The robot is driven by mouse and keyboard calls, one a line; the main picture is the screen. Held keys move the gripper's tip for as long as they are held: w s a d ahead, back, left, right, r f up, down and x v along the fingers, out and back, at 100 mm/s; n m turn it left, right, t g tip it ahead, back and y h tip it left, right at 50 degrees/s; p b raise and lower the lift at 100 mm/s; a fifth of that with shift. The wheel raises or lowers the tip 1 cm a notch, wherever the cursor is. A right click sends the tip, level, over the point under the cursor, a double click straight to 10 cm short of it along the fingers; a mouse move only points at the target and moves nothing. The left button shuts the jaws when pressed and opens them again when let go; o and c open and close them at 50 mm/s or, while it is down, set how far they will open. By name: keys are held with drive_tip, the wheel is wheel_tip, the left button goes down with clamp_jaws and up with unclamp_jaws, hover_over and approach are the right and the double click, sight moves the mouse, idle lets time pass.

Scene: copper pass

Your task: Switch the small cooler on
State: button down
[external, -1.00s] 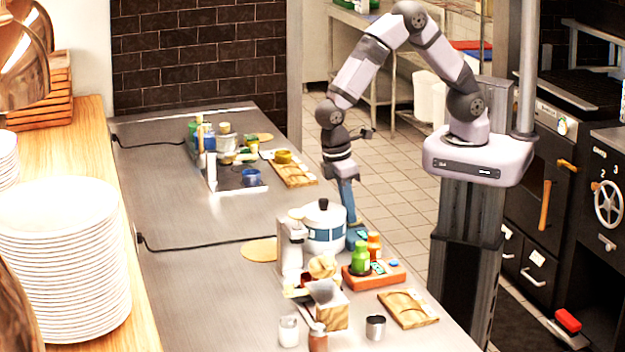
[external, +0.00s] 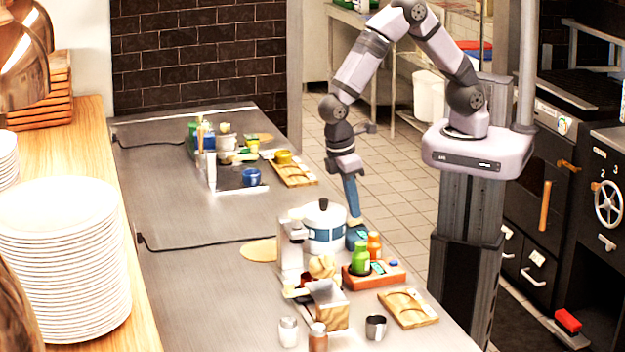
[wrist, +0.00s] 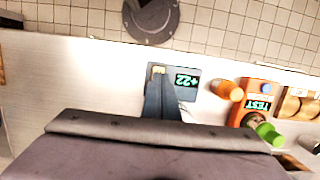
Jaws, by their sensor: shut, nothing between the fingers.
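The small cooler appears to be the white round pot (external: 324,232) with a blue band and a black lid knob. A dark blue-grey control box (external: 357,238) stands at its right side. In the wrist view the box (wrist: 190,97) shows a lit "+22" display, with a small yellowish switch (wrist: 158,70) to the display's left. My gripper (external: 354,215) is shut and empty, pointing down just above the box. In the wrist view my gripper's tips (wrist: 158,80) lie at the switch's near edge. I cannot tell whether they touch it. The fingers hide part of the box.
A wooden block (external: 408,308) and a metal cup (external: 375,327) lie further forward. The counter's far-left middle is clear.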

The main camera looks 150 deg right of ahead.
drive_tip(key=b+v, duration=0.2)
drive_tip(key=v, duration=1.1)
drive_tip(key=shift+w+d, duration=0.25)
